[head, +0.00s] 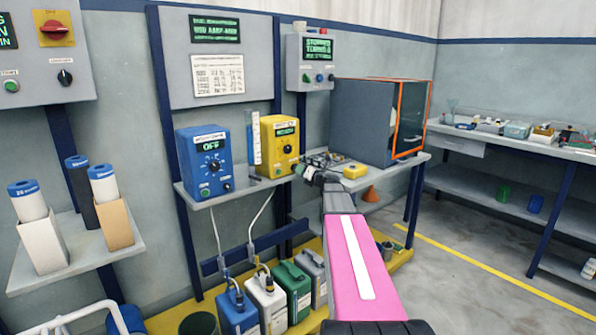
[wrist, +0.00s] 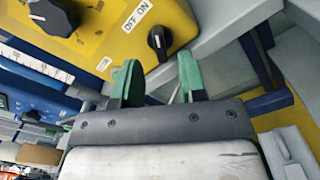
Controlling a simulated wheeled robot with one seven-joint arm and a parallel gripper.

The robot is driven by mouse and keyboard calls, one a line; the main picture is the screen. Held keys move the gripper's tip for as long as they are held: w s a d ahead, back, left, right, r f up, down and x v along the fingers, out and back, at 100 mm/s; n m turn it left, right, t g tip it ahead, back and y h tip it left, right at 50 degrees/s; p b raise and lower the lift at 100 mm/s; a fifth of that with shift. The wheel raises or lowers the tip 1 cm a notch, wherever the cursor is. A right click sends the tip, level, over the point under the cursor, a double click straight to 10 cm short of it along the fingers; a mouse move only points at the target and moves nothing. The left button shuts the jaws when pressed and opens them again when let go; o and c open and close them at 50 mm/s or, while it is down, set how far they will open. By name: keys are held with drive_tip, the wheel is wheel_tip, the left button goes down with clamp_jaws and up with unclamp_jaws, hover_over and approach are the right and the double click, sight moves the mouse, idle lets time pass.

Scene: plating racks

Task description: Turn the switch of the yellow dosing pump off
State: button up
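The yellow dosing pump (head: 279,147) stands on a wall shelf beside a blue pump, with a lit green display too small to read. In the wrist view its yellow face (wrist: 95,50) fills the upper left. A small black rotary switch (wrist: 160,42) with a white mark sits beside an "OFF ON" label (wrist: 137,17); I cannot tell which word it points to. A larger black knob (wrist: 54,16) is further left. My gripper (wrist: 160,82) is open and empty, its green fingertips just short of the switch. In the head view my gripper (head: 307,174) is at the pump's lower right.
The blue pump (head: 205,160), showing OFF, stands left of the yellow one, with a clear measuring tube (head: 254,138) between them. A small yellow object (head: 355,171) and an orange-framed cabinet (head: 411,118) are to the right. Several jugs stand below, including a green one (head: 292,290).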

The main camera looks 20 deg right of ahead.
drive_tip(key=x, duration=0.3)
drive_tip(key=shift+w+a, duration=0.1)
drive_tip(key=shift+w, duration=0.2)
clamp_jaws()
